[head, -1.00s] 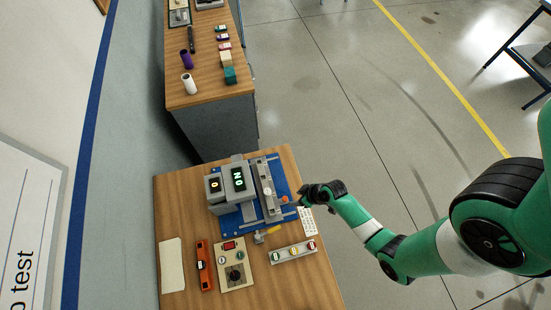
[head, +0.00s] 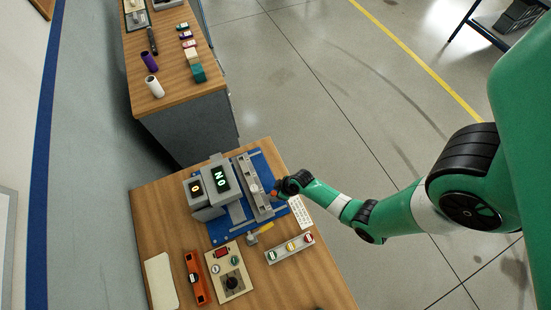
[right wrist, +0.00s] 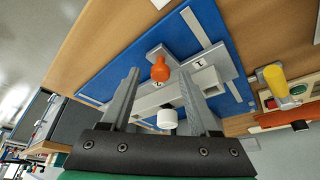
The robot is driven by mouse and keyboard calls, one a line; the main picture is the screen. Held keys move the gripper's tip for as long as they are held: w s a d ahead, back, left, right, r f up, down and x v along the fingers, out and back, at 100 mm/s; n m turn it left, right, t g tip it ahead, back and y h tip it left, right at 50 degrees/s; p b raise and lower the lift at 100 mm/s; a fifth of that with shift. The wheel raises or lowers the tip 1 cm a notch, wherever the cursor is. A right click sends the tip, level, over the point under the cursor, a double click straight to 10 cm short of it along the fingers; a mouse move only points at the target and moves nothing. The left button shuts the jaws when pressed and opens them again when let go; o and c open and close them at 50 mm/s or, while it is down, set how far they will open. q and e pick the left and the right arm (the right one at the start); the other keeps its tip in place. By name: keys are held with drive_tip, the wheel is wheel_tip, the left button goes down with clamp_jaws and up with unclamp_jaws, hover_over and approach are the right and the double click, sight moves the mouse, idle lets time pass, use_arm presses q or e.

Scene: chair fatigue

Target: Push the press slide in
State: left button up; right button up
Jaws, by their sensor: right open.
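The press (head: 250,185) stands on a blue base plate (head: 222,233) on the wooden table. Its long grey slide bar carries an orange knob (head: 274,194) on the side facing my right arm. My right gripper (head: 280,190) is at the knob in the head view. Its jaws (right wrist: 158,76) are open in the right wrist view, one finger each side of the knob; I cannot tell if they touch it. My left gripper is not in view.
Grey boxes with lit displays (head: 220,178) stand left of the slide. Open floor lies right of the table.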

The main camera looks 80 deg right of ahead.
drive_tip(key=shift+w+f, duration=0.15)
drive_tip(key=shift+f, duration=0.1)
drive_tip(key=shift+c, duration=0.4)
clamp_jaws()
drive_tip(key=shift+a, duration=0.1)
idle(0.8)
